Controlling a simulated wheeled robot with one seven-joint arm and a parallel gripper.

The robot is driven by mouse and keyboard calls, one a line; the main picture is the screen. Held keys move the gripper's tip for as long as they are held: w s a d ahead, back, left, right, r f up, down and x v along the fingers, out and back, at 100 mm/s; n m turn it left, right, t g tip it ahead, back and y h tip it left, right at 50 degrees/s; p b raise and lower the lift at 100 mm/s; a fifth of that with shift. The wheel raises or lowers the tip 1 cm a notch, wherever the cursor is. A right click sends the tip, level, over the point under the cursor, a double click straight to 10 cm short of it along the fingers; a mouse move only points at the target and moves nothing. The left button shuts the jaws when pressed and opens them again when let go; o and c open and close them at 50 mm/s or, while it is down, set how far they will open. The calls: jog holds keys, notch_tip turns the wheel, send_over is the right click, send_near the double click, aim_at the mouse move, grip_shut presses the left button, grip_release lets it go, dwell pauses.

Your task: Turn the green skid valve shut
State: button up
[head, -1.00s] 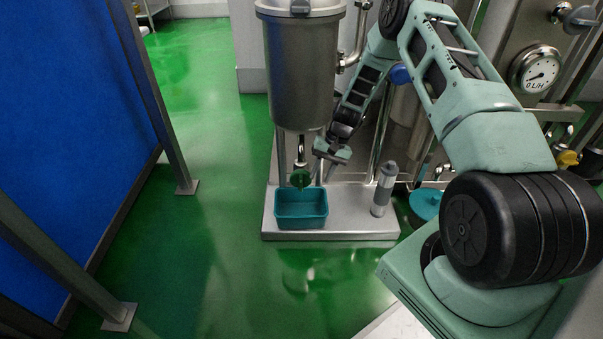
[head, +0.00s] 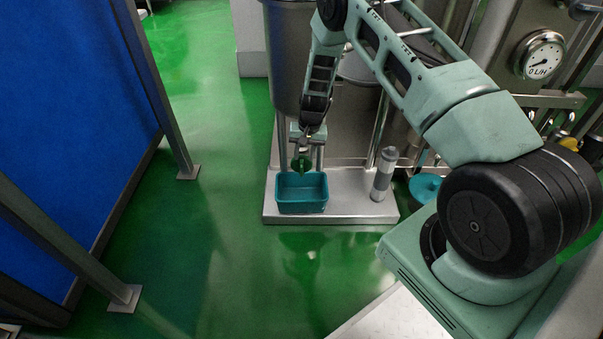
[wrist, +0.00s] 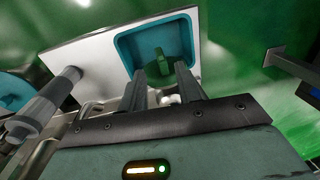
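The green skid valve (head: 300,165) is below the steel tank, just above the teal bin. It also shows in the wrist view (wrist: 174,63), seen against the inside of the bin. My gripper (head: 307,150) points down at the valve. In the wrist view my gripper (wrist: 169,72) has its two fingers apart, with a gap between them. The fingertips are right at the valve, one toward each side of it. Whether they touch it cannot be told. The fingers hide part of the valve and its stem.
The teal bin (head: 302,206) stands on the steel skid base (head: 345,211). A grey cylinder (head: 384,174) stands to its right, with a blue round item (head: 425,187) farther right. The steel tank (head: 287,70) and its legs are close behind my gripper. Green floor lies open in front.

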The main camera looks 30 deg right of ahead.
aim_at(302, 176)
jog(key=f, duration=0.2)
jog(key=f+b, duration=0.1)
jog(key=f, duration=0.2)
jog(key=f+b, duration=0.1)
jog(key=f, duration=0.1)
jog(key=shift+w+a+f, duration=0.25)
jog(key=shift+a+f, duration=0.15)
